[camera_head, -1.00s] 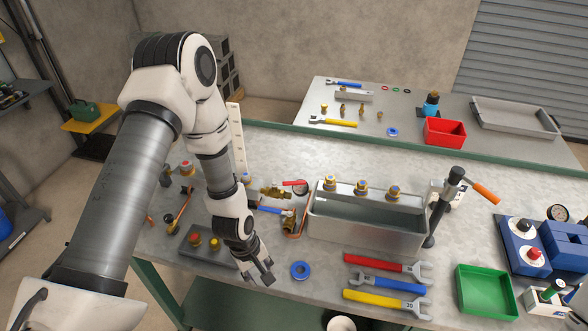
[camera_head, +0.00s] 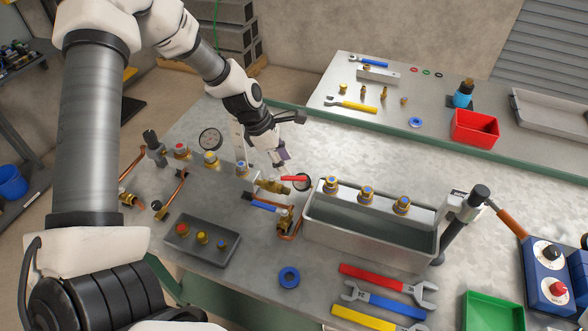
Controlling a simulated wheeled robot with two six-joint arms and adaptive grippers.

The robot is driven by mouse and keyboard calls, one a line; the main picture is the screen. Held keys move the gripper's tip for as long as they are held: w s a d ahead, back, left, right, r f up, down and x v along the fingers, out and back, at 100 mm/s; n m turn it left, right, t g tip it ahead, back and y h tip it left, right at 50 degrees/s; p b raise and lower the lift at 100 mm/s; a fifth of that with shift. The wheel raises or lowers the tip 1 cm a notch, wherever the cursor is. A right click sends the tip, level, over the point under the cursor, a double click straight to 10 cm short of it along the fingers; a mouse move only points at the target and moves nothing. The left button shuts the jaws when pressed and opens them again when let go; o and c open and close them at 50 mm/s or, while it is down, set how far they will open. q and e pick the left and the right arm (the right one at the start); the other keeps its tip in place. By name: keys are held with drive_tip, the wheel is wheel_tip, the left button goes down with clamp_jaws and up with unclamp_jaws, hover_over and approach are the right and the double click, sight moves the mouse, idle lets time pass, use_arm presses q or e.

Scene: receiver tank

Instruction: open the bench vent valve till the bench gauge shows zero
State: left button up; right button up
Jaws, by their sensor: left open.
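Two brass valves stand on the bench: one with a red lever (camera_head: 293,178) and one with a blue lever (camera_head: 262,206). I cannot tell from the picture which is the vent valve. My right gripper is not in view.
A metal tank (camera_head: 370,236) with brass fittings stands right of the valves. A grey tray (camera_head: 203,240), a blue ring (camera_head: 289,277) and several wrenches lie in front. Copper pipes run at left.

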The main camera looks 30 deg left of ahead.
sight(293, 178)
use_arm(q)
drive_tip(key=b+x, duration=0.1)
drive_tip(key=x, duration=0.1)
drive_tip(key=b+x, duration=0.1)
drive_tip(key=x, duration=0.2)
drive_tip(key=shift+w+a+f, duration=0.1)
drive_tip(key=shift+w+f, duration=0.15)
drive_tip(key=shift+f, duration=0.05)
drive_tip(key=shift+w, duration=0.2)
drive_tip(key=shift+s+r, duration=0.15)
drive_tip(key=shift+s, duration=0.05)
drive_tip(key=shift+s+r, duration=0.2)
drive_tip(key=shift+s, duration=0.1)
drive_tip(key=c, duration=0.4)
drive_tip(key=shift+s, duration=0.2)
clamp_jaws()
drive_tip(key=shift+w, duration=0.1)
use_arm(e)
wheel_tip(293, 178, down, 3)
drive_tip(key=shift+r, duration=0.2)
use_arm(q)
drive_tip(key=shift+f, duration=0.1)
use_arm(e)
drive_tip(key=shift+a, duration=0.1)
